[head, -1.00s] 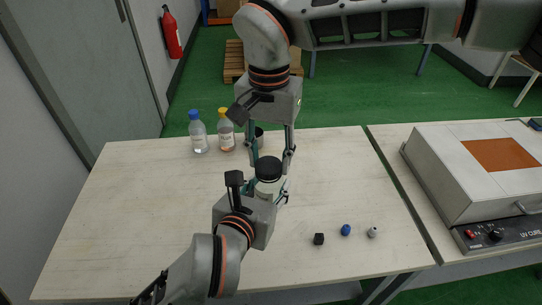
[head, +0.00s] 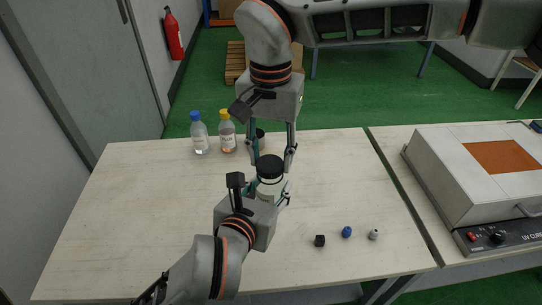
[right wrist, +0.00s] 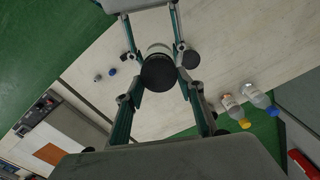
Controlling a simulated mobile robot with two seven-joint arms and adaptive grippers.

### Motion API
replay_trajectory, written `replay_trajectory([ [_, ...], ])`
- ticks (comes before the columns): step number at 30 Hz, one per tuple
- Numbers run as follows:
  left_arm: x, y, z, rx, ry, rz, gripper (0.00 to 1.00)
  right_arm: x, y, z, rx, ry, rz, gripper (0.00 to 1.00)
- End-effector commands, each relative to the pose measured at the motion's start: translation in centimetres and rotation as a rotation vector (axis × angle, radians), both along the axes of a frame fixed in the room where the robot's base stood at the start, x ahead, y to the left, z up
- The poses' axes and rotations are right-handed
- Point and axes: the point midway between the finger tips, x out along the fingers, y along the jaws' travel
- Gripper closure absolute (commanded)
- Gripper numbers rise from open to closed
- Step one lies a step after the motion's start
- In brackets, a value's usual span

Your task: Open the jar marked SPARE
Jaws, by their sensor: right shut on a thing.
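A clear jar (head: 269,189) with a black lid (head: 270,167) stands upright near the middle of the table; its label cannot be read. My left gripper (head: 267,193) comes from the front with its fingers on both sides of the jar's body, shut on it. My right gripper (head: 271,162) reaches down from the far side and is shut on the black lid. In the right wrist view the lid (right wrist: 158,73) sits between the right fingertips, on top of the whitish jar (right wrist: 159,48). I cannot tell whether the lid is loose.
A blue-capped bottle (head: 199,136), a yellow-capped bottle (head: 227,135) and a dark-lidded container (head: 259,137), partly hidden by my right gripper, stand at the back. A black cube (head: 319,240), a blue piece (head: 347,231) and a grey piece (head: 373,234) lie front right. A UV box (head: 470,175) stands right. The table's left is clear.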

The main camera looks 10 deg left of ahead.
Motion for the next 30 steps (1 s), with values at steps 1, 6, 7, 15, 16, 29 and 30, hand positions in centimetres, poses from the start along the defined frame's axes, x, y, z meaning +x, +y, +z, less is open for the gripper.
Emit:
replay_trajectory([
  [1,0.0,0.0,0.1,0.000,-0.001,0.000,1.00,0.0,0.0,0.2,0.001,0.000,-0.001,0.88],
  [6,0.0,0.0,0.1,0.000,-0.001,0.000,1.00,0.0,0.0,0.7,0.001,0.000,-0.001,0.88],
  [7,0.0,0.0,0.1,0.000,-0.001,0.000,1.00,0.0,0.0,0.8,0.001,0.000,-0.001,0.88],
  [15,0.0,0.0,0.1,0.000,-0.001,0.000,1.00,0.0,0.0,1.4,0.001,-0.001,-0.001,0.88],
  [16,0.0,0.0,0.1,0.000,-0.002,0.000,1.00,0.0,0.0,1.4,0.001,-0.001,-0.001,0.88],
  [29,0.0,0.0,0.1,0.000,-0.001,0.000,1.00,0.1,0.0,2.9,0.001,-0.002,-0.001,0.88],
  [30,0.0,0.0,0.1,0.000,-0.001,0.000,1.00,0.1,0.0,3.4,0.002,-0.003,-0.002,0.88],
])
